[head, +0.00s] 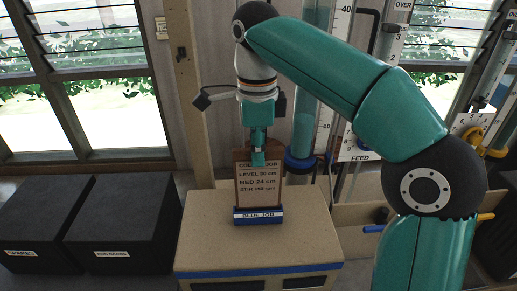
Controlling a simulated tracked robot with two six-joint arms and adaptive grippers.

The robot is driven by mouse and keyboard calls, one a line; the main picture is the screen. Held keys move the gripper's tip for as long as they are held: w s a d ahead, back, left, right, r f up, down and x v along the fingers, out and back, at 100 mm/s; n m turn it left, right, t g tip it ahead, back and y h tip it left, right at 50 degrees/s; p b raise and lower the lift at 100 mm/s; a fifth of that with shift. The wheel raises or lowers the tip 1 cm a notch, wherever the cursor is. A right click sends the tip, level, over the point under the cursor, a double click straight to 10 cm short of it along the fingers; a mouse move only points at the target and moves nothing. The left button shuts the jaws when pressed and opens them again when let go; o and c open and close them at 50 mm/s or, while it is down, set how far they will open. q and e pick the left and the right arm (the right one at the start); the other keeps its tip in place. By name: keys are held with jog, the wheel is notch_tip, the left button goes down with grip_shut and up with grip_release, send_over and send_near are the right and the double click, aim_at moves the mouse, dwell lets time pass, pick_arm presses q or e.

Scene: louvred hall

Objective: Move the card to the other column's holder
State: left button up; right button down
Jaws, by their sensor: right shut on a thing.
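The card (259,188) is upright, with printed lines including "LEVEL 30 cm" and "BED 24 cm". Its lower edge is at a blue holder (258,216) marked "BLUE JOB", on top of a tan cabinet (210,232). I cannot tell whether the card is seated in the holder or just above it. My right gripper (258,158) points down and is shut on the card's top edge, covering part of its top line. Behind my right arm stands a clear column (304,135) with blue-green contents and a blue collar. My left gripper is not in view.
Two black boxes (125,225) with labels stand on the left. A white scale board marked "FEED" (358,148) and another clear column (490,75) with yellow fittings stand at the right. A wooden post (188,80) and louvred windows are behind. The cabinet top beside the holder is clear.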

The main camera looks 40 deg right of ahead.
notch_tip(320, 180, down, 4)
jog(key=b, duration=0.3)
jog(key=shift+f, duration=0.2)
dwell(0.6)
jog(key=c, duration=1.1)
grip_release()
notch_tip(320, 180, up, 7)
jog(key=p, duration=0.7)
jog(key=shift+r, duration=0.1)
jog(key=shift+w, duration=0.1)
